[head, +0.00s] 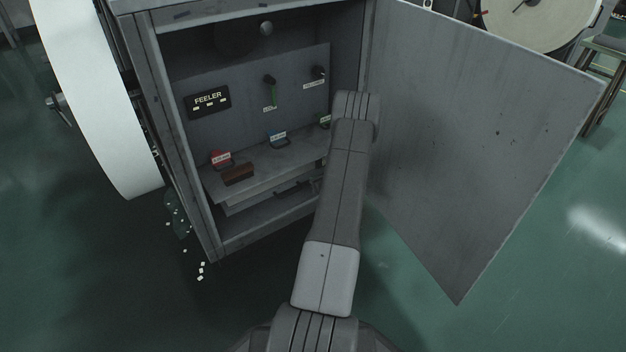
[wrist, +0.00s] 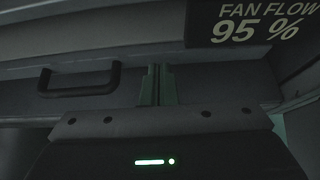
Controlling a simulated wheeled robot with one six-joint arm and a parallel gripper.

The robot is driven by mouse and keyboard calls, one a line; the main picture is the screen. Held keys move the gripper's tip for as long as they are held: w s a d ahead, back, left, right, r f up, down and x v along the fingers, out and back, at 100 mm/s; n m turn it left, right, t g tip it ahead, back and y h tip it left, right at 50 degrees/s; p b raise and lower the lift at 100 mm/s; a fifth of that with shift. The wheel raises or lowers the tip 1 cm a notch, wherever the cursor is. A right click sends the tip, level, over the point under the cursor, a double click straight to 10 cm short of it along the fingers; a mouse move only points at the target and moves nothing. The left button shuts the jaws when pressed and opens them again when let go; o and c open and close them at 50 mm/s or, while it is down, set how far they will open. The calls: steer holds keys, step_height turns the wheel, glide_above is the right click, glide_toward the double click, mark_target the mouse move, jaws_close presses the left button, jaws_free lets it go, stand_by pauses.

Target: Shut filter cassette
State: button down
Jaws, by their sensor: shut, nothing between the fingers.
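In the wrist view a grey front with a black bar handle (wrist: 80,80) spans the picture beyond my gripper. It looks like the filter cassette (wrist: 215,88), though no label on it can be read. My gripper (wrist: 156,72) is shut and empty, its two fingers side by side, pointing at this front to the right of the handle. I cannot tell whether the fingertips touch it. In the head view a grey drawer-like part (head: 240,208) shows low in the cabinet, under the shelf. My arm hides the gripper there.
The grey cabinet (head: 168,125) stands open, its large door (head: 490,150) swung out right. A FEELER panel (head: 208,101), levers and a brown block (head: 238,174) are inside. A FAN FLOW 95 % sign (wrist: 255,22) is above the front. A white roll (head: 88,95) is left.

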steer(key=f+p+v, duration=0.1)
steer(key=p+v, duration=0.2)
steer(key=v, duration=0.9)
steer(key=shift+s+d+p, duration=0.2)
steer(key=shift+s+p, duration=0.1)
steer(key=b+x, duration=0.1)
steer(key=x, duration=0.3)
steer(key=b+x, duration=0.1)
steer(key=x, duration=0.3)
steer(key=r+b+x, duration=0.1)
steer(key=x, duration=0.3)
steer(key=shift+w+a+b, duration=0.15)
steer(key=shift+b, duration=0.15)
steer(key=shift+w+a, duration=0.35)
steer(key=shift+w, duration=0.3)
